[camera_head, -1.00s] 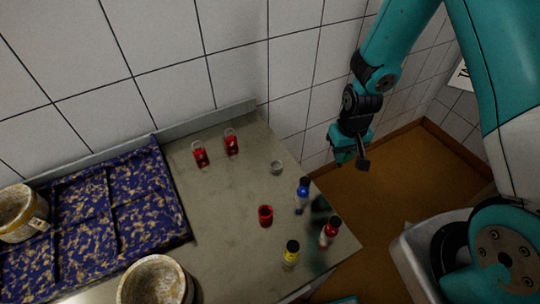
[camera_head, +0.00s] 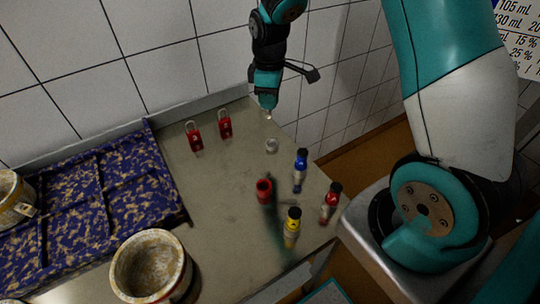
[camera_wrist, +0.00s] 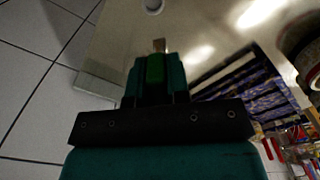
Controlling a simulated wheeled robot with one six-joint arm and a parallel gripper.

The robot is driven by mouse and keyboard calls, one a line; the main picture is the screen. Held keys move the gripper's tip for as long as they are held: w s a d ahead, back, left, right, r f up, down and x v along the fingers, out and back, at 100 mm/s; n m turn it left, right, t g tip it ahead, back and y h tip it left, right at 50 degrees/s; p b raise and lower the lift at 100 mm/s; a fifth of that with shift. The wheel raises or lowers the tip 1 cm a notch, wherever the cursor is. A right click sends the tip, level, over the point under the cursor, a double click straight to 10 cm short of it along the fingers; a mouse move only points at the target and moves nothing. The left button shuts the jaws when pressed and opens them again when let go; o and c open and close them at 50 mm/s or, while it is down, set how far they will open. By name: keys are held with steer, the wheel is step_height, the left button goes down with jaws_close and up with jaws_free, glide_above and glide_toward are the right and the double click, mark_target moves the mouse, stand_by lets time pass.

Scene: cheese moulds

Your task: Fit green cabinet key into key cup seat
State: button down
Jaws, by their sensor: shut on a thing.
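My gripper (camera_head: 268,104) is above the far right part of the worktop, pointing down, near the back wall. In the wrist view my gripper (camera_wrist: 156,80) is shut on the green key (camera_wrist: 155,66), with the key's brass-coloured tip (camera_wrist: 159,45) sticking out beyond the fingers. A small grey round cup (camera_head: 271,145) stands on the worktop below and apart from the key; it also shows at the top edge of the wrist view (camera_wrist: 153,6). A red cup (camera_head: 264,190) stands nearer the front. I cannot tell by label which is the key cup.
Two red padlocks (camera_head: 194,136) (camera_head: 225,125) stand at the back. A blue speckled tray (camera_head: 110,190) and a round mould (camera_head: 150,268) lie left. The worktop (camera_head: 215,185) between is clear.

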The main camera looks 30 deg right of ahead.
step_height(320, 180, up, 8)
steer(key=d+n+b, duration=0.2)
steer(key=n+b, duration=0.3)
steer(key=n, duration=0.3)
steer(key=f, duration=0.6)
steer(key=f+p, duration=0.1)
steer(key=f, duration=0.6)
steer(key=f+p, duration=0.1)
steer(key=f, duration=0.6)
steer(key=shift+w+a, duration=0.25)
steer(key=c, duration=1.1)
jaws_free()
